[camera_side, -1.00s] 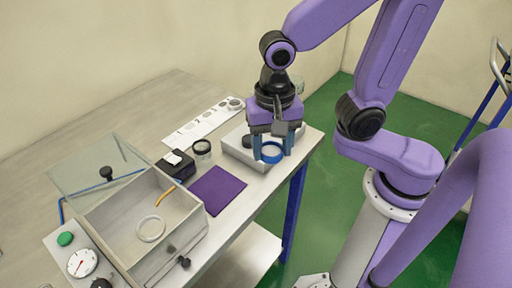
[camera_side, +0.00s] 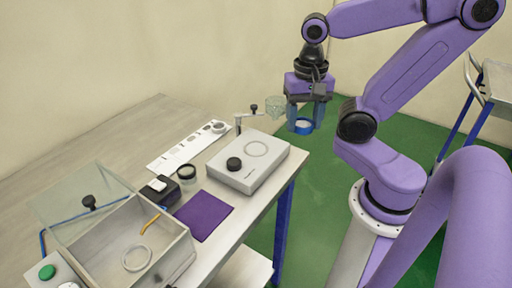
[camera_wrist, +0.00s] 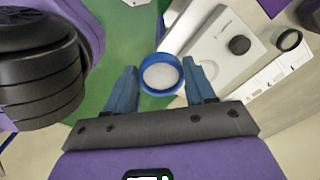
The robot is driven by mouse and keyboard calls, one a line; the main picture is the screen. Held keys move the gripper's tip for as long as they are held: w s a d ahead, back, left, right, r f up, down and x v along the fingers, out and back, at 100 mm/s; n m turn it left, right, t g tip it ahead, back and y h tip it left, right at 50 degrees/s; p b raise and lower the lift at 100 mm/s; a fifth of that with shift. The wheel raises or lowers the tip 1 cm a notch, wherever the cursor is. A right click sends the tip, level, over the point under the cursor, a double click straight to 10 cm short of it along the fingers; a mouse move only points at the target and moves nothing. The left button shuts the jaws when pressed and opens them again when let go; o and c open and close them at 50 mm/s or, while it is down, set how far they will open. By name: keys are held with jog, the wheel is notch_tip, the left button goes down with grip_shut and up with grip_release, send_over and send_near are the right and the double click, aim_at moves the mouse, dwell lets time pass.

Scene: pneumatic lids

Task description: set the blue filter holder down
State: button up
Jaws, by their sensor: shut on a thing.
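The blue filter holder (camera_side: 303,126) is a short round ring, held between the fingertips of my gripper (camera_side: 305,117) beyond the table's right end, above the green floor. In the wrist view the holder (camera_wrist: 161,75) sits between the two blue fingers of my gripper (camera_wrist: 159,80), with a pale disc filling its middle. My gripper is shut on it and points downward. Nothing supports the holder from below. The white device (camera_side: 248,160), with a black knob and a ring mark on top, stands on the table to the left of the gripper.
A clear cup (camera_side: 275,106) on a swing arm is close to the left of my gripper. A purple mat (camera_side: 204,216), a black-rimmed jar (camera_side: 187,175) and a white strip (camera_side: 186,148) lie on the table. An open-lidded box (camera_side: 166,258) stands at front left.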

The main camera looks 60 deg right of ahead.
jog(key=w+f, duration=0.4)
jog(key=w, duration=0.5)
send_over(256, 150)
jog(key=f, duration=0.5)
jog(key=shift+s+f, duration=0.1)
jog(key=shift+s, duration=0.25)
jog(key=shift+w+f, duration=0.15)
jog(key=shift+f, duration=0.8)
jog(key=shift+w+f, duration=0.15)
jog(key=shift+f, duration=0.8)
jog(key=shift+f, duration=0.1)
jog(key=o, duration=1)
